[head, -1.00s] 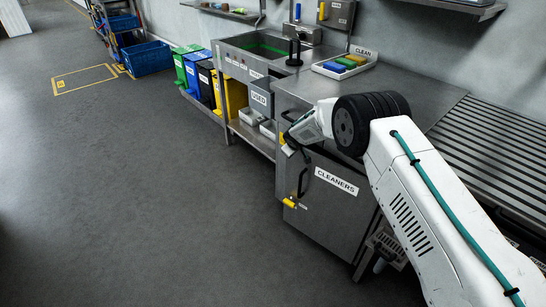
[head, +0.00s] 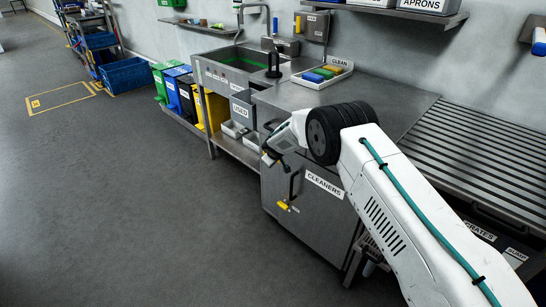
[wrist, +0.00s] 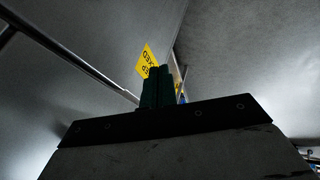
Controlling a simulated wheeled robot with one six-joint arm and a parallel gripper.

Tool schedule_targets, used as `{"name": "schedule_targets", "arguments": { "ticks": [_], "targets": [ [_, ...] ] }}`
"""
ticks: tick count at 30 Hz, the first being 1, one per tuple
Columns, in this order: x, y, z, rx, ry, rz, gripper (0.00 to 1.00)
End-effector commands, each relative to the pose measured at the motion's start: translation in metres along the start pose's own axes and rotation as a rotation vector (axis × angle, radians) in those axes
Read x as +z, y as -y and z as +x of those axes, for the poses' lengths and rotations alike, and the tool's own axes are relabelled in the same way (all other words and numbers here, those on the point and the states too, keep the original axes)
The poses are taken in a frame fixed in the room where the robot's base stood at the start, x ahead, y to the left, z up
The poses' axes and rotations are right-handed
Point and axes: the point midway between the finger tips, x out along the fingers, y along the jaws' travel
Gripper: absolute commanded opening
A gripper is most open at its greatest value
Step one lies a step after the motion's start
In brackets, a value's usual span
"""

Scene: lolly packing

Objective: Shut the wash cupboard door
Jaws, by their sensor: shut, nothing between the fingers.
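The wash cupboard door (head: 310,215) is a grey steel panel under the worktop, with a CLEANERS label (head: 325,185) and a dark upright handle (head: 293,186). A small yellow piece (head: 283,205) shows low near its left edge. The door looks shut or nearly shut; the head view does not settle whether a narrow gap remains. My gripper (head: 268,158) is shut and empty at the upper left of the door, and contact is unclear. In the wrist view, my dark green fingers (wrist: 156,88) are together before grey panels and a yellow label (wrist: 147,61).
The steel worktop (head: 310,95) and a tray of coloured sponges (head: 322,75) are above. An open shelf with a USED box (head: 244,110) and several coloured bins (head: 185,92) stand left. A slatted bench (head: 480,150) is at the right. The floor (head: 130,210) at left is clear.

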Motion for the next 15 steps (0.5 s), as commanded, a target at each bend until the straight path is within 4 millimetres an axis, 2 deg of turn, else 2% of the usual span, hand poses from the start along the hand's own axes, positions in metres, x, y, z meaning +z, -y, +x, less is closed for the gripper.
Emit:
{"name": "schedule_targets", "arguments": {
  "ticks": [2,4,9,15],
  "targets": [
    [-0.004,0.014,-0.006,-0.001,-0.001,-0.004,0.0],
    [-0.004,0.009,-0.024,0.002,-0.001,0.001,0.0],
    [-0.01,0.018,-0.061,-0.002,-0.005,-0.007,0.0],
    [-0.011,0.02,-0.092,-0.003,-0.005,-0.007,0.0]
  ]
}}
